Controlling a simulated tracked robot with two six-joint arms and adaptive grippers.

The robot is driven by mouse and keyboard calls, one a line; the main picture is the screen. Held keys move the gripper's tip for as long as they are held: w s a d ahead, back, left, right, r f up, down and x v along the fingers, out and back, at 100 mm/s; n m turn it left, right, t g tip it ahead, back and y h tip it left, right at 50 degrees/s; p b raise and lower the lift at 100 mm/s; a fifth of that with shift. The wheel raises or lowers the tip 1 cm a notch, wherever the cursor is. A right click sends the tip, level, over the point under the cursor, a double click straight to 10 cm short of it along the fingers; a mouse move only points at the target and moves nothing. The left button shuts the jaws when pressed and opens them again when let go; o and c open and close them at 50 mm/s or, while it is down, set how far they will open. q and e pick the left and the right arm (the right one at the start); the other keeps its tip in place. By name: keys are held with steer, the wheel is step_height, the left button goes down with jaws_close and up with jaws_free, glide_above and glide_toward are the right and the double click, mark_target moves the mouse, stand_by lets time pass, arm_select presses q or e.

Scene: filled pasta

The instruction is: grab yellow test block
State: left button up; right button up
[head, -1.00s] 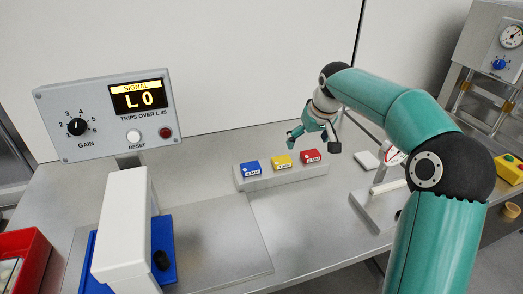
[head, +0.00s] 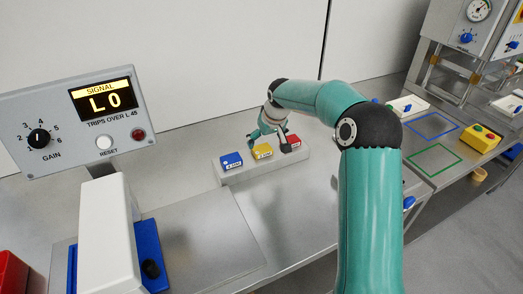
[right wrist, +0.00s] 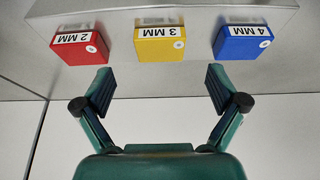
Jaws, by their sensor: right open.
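The yellow test block (head: 263,153) sits in the middle of a grey holder (head: 247,176), between the blue block (head: 231,160) and the red block (head: 295,143). In the right wrist view the yellow block (right wrist: 160,47) is labelled 3 MM and lies centred just beyond my right gripper (right wrist: 160,80). In the head view my right gripper (head: 268,142) is over the holder, close to the yellow and red blocks. My left gripper is out of view.
The red block (right wrist: 80,42) and blue block (right wrist: 243,42) flank the yellow one closely. A signal unit (head: 70,118) reading L0 and a white detector arm (head: 108,240) stand at left. A yellow button box (head: 481,138) is at right. The table in front of the holder is clear.

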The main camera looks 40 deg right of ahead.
mark_target(262, 148)
steer(key=shift+p+x, duration=1)
steer(key=shift+x, duration=1.8)
steer(key=shift+w+r, duration=0.1)
steer(key=c, duration=1.2)
